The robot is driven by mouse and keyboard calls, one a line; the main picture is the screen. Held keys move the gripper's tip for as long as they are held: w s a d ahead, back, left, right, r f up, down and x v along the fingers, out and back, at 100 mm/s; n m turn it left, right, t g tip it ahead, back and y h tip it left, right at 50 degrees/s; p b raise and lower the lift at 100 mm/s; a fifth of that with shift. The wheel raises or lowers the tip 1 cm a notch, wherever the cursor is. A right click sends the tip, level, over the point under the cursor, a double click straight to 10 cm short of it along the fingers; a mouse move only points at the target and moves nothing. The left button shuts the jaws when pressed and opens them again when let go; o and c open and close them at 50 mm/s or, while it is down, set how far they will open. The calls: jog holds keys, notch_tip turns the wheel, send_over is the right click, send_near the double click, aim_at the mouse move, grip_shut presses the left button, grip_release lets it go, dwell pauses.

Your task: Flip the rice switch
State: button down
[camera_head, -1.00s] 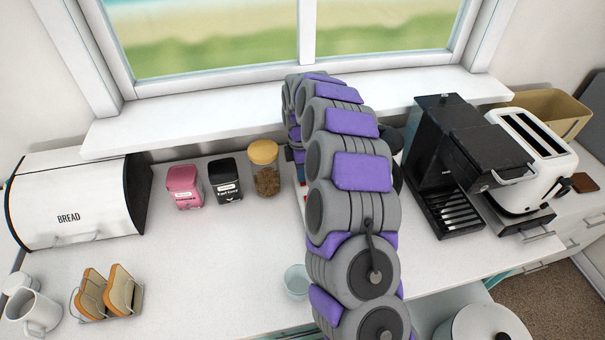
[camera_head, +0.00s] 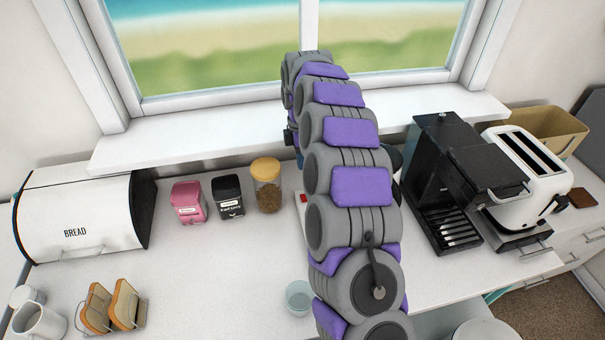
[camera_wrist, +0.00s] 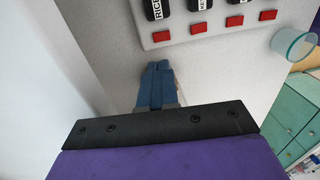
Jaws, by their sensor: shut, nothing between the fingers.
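A white switch panel (camera_wrist: 215,32) lies on the counter at the top of the wrist view. It has a row of red switches and black labelled pieces behind them. The black piece marked RICE (camera_wrist: 157,9) is at the panel's left end, with a red switch (camera_wrist: 161,36) just in front of it. My gripper (camera_wrist: 158,66) has its blue fingers together and empty, a short way in front of this red switch. A gap shows between them in the picture. In the head view my arm hides most of the panel; a small red part (camera_head: 304,198) shows.
A glass cup (camera_wrist: 293,43) stands right of the panel. In the head view, a jar (camera_head: 267,187), a black tin (camera_head: 228,198) and a pink tin (camera_head: 188,204) stand left of my arm. A coffee machine (camera_head: 437,185) is to the right. The counter's left middle is clear.

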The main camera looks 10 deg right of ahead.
aim_at(304, 200)
notch_tip(304, 200, up, 6)
jog(key=p, duration=0.1)
jog(key=shift+w+r, duration=0.2)
jog(key=shift+w, duration=0.25)
jog(key=shift+s+f+p, duration=0.1)
jog(key=shift+p, duration=0.4)
jog(key=f+p, duration=0.1)
jog(key=s+f+p, duration=0.1)
jog(key=p, duration=0.1)
jog(key=f+p, duration=0.1)
jog(key=shift+s+a+f, duration=0.1)
jog(key=shift+s, duration=0.25)
jog(key=f, duration=0.4)
jog(key=s+f+b, duration=0.1)
jog(key=f, duration=0.9)
jog(key=shift+s, duration=0.4)
